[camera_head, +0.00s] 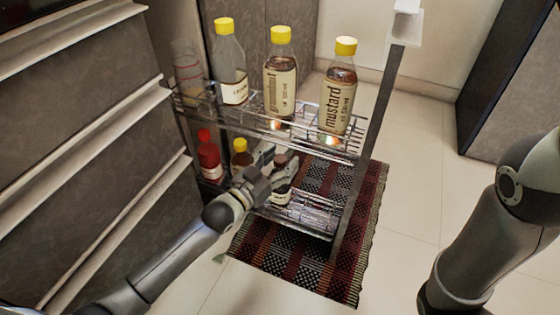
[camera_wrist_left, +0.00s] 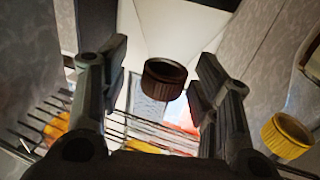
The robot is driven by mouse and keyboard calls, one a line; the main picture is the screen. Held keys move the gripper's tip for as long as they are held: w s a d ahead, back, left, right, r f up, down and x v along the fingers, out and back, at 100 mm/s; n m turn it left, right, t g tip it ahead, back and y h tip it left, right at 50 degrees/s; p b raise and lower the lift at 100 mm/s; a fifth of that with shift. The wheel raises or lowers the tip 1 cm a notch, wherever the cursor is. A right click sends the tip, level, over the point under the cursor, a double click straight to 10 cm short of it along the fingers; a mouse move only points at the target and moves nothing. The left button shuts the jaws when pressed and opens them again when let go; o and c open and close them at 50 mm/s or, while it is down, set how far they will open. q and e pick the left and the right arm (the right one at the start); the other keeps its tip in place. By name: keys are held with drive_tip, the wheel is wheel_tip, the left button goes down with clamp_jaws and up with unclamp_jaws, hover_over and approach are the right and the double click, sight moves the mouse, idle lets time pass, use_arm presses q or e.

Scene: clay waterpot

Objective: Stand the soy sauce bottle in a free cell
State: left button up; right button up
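A dark bottle with a brown cap (camera_head: 283,192), likely the soy sauce, stands in the lower basket (camera_head: 318,222) of a pull-out wire rack. Its label is too small to read. My left gripper (camera_head: 272,172) is at this bottle and partly hides it. In the left wrist view the brown cap (camera_wrist_left: 163,80) lies between the two spread fingers (camera_wrist_left: 160,75), with gaps on both sides. I cannot tell cells apart clearly, but the lower basket's front right end looks empty. My right gripper is out of view.
A red-capped bottle (camera_head: 208,158) and a yellow-capped bottle (camera_head: 241,155) stand behind in the lower basket. The upper basket (camera_head: 205,103) holds a clear bottle (camera_head: 230,62), a groundnut bottle (camera_head: 280,85), a mustard bottle (camera_head: 338,100) and a clear container (camera_head: 187,68). A rack post (camera_head: 372,140) stands at right.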

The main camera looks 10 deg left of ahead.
use_arm(q)
drive_tip(key=shift+f, duration=0.15)
drive_tip(key=shift+s+a, duration=0.25)
drive_tip(key=shift+s, duration=0.25)
drive_tip(key=v, duration=1.1)
